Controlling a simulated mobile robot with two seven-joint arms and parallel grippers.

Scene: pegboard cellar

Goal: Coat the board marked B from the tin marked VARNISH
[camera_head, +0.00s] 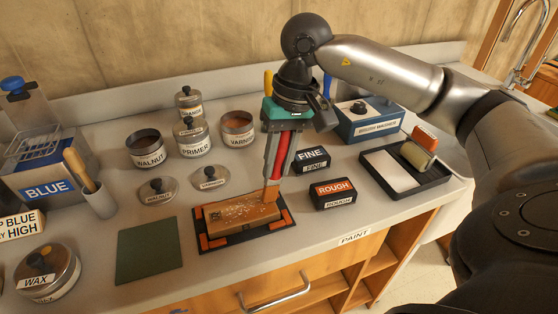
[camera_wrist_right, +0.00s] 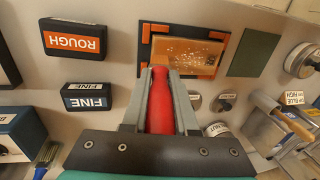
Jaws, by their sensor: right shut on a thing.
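My right gripper (camera_head: 283,150) is shut on the red handle of a brush (camera_wrist_right: 160,105). In the head view the brush hangs down, with its brownish tip at the right end of a wooden board; touching or just above, I cannot tell. The board (camera_head: 238,214) lies in a black holder (camera_head: 236,244) with orange corners. Whitish specks cover part of its top, and I can read no letter on it. The board also shows in the wrist view (camera_wrist_right: 185,57). The VARNISH tin (camera_head: 239,140) stands open behind, its lid (camera_head: 209,178) on the bench. My left gripper is out of view.
An open WALNUT tin (camera_head: 150,158) and a PRIMER tin (camera_head: 192,146) stand at the back. FINE (camera_head: 311,160) and ROUGH (camera_head: 332,194) blocks sit right of the board. A black roller tray (camera_head: 405,193) lies farther right. A green mat (camera_head: 148,250) lies left.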

